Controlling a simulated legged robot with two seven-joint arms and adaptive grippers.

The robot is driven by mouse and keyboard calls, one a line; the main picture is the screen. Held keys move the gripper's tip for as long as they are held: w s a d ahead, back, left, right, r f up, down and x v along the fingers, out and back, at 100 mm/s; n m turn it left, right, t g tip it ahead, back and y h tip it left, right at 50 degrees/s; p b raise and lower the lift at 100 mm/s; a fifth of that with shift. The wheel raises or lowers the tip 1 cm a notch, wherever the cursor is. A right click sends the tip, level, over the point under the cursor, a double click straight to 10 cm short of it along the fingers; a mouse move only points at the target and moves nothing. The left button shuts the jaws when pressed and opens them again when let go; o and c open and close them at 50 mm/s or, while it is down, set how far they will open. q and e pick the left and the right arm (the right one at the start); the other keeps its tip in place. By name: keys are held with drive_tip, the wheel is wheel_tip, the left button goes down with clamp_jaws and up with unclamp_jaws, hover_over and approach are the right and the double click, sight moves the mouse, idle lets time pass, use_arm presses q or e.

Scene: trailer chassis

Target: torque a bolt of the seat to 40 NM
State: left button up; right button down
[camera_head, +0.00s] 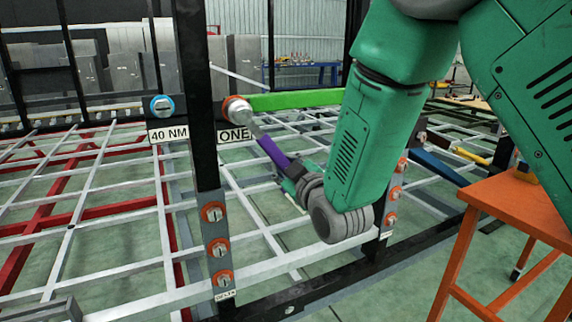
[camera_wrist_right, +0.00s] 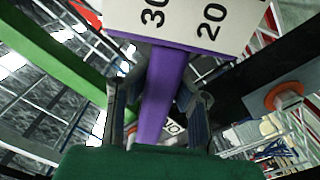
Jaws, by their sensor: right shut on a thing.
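My right gripper (camera_head: 297,172) is shut on a purple-handled wrench (camera_head: 272,152), in the middle of the head view. In the right wrist view the purple handle (camera_wrist_right: 163,100) lies between the two fingers, below a white panel (camera_wrist_right: 190,22) marked 30 and 20. A blue bolt (camera_head: 162,105) sits to the left, above the "40 NM" label (camera_head: 168,134). My left gripper is not in view.
The black post (camera_head: 203,155) carries several lower orange-ringed bolts (camera_head: 215,245). More bolts sit on another post (camera_head: 391,193) behind my right gripper. A green bar (camera_head: 295,99) crosses behind the wrench. An orange table (camera_head: 510,205) stands at right. White frame bars spread leftward.

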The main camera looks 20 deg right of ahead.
drive_tip(key=shift+d+r, duration=0.2)
drive_tip(key=shift+r, duration=0.05)
drive_tip(key=shift+d+r+n, duration=0.1)
drive_tip(key=shift+d+n, duration=0.05)
drive_tip(key=shift+n, duration=0.15)
drive_tip(key=s, duration=0.6)
idle(0.8)
drive_tip(key=shift+d, duration=0.1)
